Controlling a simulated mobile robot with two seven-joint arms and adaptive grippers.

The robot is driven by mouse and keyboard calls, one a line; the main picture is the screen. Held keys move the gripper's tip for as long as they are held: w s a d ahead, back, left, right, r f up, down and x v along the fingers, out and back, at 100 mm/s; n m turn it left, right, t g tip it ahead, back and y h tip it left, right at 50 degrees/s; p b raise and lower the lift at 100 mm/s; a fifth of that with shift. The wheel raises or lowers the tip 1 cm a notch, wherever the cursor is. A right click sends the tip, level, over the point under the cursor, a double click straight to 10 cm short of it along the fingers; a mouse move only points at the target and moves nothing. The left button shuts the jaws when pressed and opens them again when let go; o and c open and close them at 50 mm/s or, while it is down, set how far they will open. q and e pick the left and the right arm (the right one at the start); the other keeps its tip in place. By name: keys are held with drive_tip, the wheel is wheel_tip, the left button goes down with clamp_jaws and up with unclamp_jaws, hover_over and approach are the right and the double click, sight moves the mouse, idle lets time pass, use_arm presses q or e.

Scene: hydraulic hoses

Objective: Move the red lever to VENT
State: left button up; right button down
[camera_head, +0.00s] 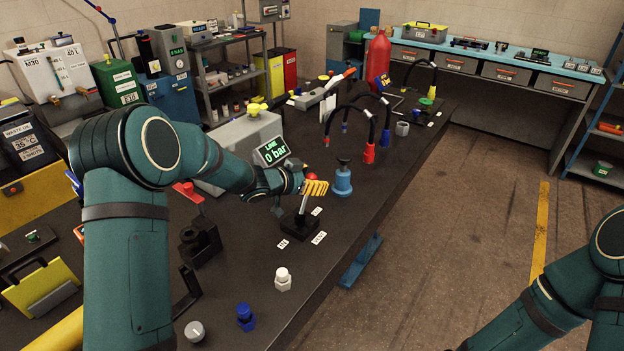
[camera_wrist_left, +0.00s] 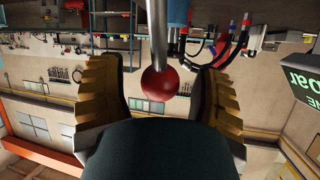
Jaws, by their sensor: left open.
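The red lever is a thin metal rod with a red ball knob (camera_head: 311,176) on a black base (camera_head: 299,224). Small white labels (camera_head: 319,237) lie around the base; their words are too small to read surely. My left gripper (camera_head: 315,188), with yellow ribbed fingers, is at the knob. In the left wrist view the red ball (camera_wrist_left: 158,83) and its rod (camera_wrist_left: 157,35) show between the two spread fingers, with a gap on each side. My left gripper is open. My right arm shows at the lower right, but its gripper is out of view.
A green display (camera_head: 271,151) reading 0 bar stands behind the lever. A blue fitting (camera_head: 342,181) stands just to its right. Hoses with red and blue ends (camera_head: 369,152) arch farther back. A white cap (camera_head: 283,279) and a blue cap (camera_head: 245,316) stand nearer on the dark bench (camera_head: 330,262).

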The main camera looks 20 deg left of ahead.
use_arm(q)
clamp_jaws()
drive_tip(key=b, duration=0.1)
drive_tip(key=s+b, duration=0.1)
drive_tip(key=b, duration=0.1)
drive_tip(key=shift+a+t+h, duration=0.2)
drive_tip(key=shift+t+h, duration=0.1)
drive_tip(key=shift+t, duration=0.1)
drive_tip(key=v, duration=0.2)
drive_tip(key=p+v, duration=0.1)
drive_tip(key=v, duration=0.1)
drive_tip(key=shift+s+d+r, duration=0.15)
drive_tip(key=shift+d+r, duration=0.05)
drive_tip(key=shift+d, duration=0.2)
drive_tip(key=shift+s+a, duration=0.1)
drive_tip(key=shift+s, duration=0.2)
unclamp_jaws()
